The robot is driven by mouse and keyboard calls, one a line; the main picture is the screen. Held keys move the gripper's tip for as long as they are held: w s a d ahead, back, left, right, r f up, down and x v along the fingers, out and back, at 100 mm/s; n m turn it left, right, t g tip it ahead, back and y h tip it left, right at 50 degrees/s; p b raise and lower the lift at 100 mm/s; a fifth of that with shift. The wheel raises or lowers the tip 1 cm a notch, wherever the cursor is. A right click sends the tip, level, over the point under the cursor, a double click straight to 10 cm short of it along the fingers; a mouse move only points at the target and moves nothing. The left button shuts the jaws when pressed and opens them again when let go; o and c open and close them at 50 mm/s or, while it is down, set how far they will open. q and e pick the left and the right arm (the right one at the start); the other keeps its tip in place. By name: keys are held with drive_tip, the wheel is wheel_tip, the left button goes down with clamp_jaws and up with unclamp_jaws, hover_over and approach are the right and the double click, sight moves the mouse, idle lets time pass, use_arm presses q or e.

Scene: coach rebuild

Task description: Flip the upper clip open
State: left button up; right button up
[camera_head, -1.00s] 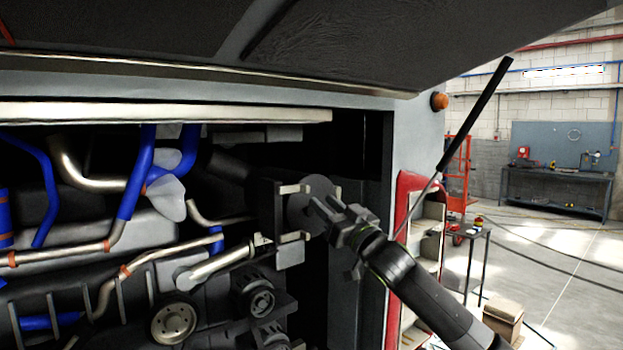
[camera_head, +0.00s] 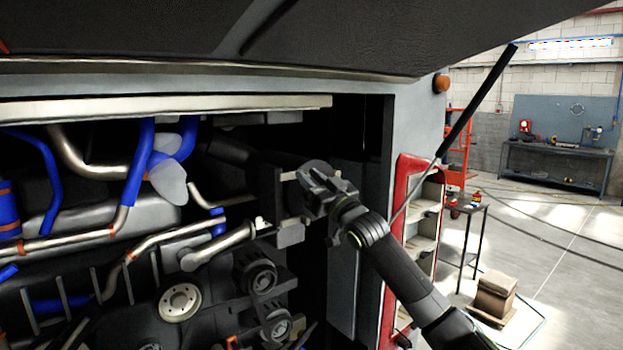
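A dark housing with a round end sits at the right side of the engine bay. A pale upper clip (camera_head: 288,176) shows at its upper edge. A second pale clip piece (camera_head: 290,222) shows lower down, beside a pale fitting. My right gripper (camera_head: 312,179) is in front of the round end, just right of the upper clip, and hides most of that end. Its fingertips are close to the clip; I cannot tell whether they touch it, or how far apart they are. My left gripper is not in view.
Blue and metal pipes (camera_head: 140,165) and pulleys (camera_head: 180,301) fill the bay to the left. The raised hatch (camera_head: 340,30) hangs above, with its strut (camera_head: 475,108) at the right. A red-edged shelf unit (camera_head: 424,220) stands beside the bay.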

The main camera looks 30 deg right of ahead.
clamp_jaws()
drive_tip(key=shift+h, duration=0.4)
drive_tip(key=a+m+g+h+b, duration=0.5)
drive_tip(key=m+g+h, duration=0.5)
drive_tip(key=g+h, duration=0.1)
drive_tip(key=a+m+g+h+b, duration=0.5)
drive_tip(key=m+g+h, duration=0.5)
drive_tip(key=g+h, duration=0.2)
drive_tip(key=shift+s+a+g+b, duration=0.15)
drive_tip(key=shift+s+g+b, duration=0.35)
drive_tip(key=shift+g, duration=0.5)
